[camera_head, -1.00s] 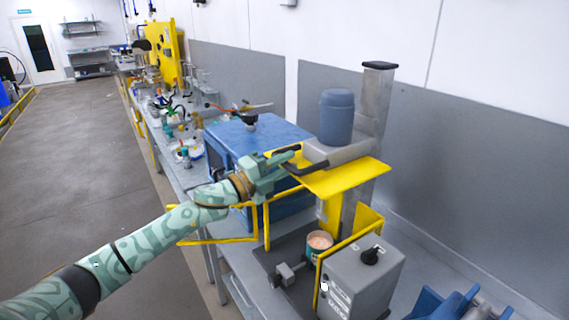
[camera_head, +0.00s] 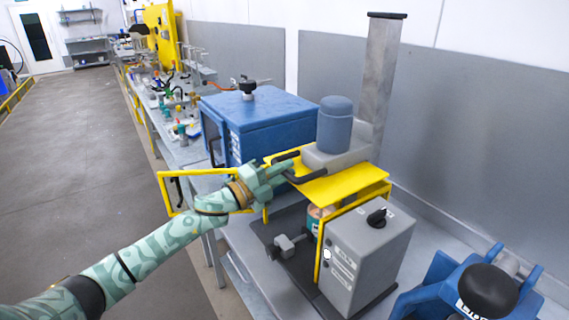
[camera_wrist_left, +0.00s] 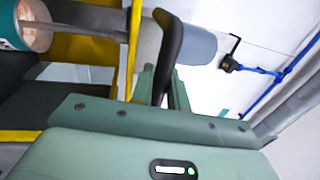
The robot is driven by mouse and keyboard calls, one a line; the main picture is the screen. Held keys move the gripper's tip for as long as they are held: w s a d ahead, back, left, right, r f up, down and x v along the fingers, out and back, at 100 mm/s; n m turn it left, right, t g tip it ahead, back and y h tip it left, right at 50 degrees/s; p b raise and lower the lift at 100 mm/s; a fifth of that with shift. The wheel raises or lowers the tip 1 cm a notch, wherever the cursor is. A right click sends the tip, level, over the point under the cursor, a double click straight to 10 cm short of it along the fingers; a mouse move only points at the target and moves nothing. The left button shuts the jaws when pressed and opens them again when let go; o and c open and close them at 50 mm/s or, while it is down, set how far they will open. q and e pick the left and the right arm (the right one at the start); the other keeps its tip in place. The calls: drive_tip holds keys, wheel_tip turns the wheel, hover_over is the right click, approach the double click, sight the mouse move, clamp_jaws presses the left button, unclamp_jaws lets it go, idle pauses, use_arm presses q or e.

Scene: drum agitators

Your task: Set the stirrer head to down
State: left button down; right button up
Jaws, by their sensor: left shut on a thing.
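The stirrer head (camera_head: 336,158) is a grey block with a blue motor (camera_head: 335,125) on top, carried on a tall grey column (camera_head: 381,85). It sits low on the column, with much of the column bare above it. My left gripper (camera_head: 287,170) is shut on the head's black handle (camera_head: 309,177); the handle also shows between the fingers in the left wrist view (camera_wrist_left: 170,45). Below the head stands a can (camera_head: 314,217), partly hidden by the yellow guard. In the left wrist view a grey shaft (camera_wrist_left: 90,29) points into the open can (camera_wrist_left: 35,28). My right gripper is out of view.
A yellow plate (camera_head: 335,187) lies under the head, close above the guard frame. A grey control box (camera_head: 367,255) with a black knob stands in front. A blue cabinet (camera_head: 262,125) is behind left, and blue equipment (camera_head: 440,290) stands at front right.

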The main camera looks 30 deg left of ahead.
use_arm(q)
wheel_tip(320, 180, down, 3)
drive_tip(key=shift+f+b, duration=0.1)
drive_tip(key=shift+b, duration=0.7)
drive_tip(key=shift+f, duration=0.15)
drive_tip(key=c, duration=1.7)
unclamp_jaws()
drive_tip(key=shift+s, duration=0.1)
drive_tip(key=v, duration=1.6)
drive_tip(key=shift+b, duration=0.45)
drive_tip(key=shift+a, duration=0.15)
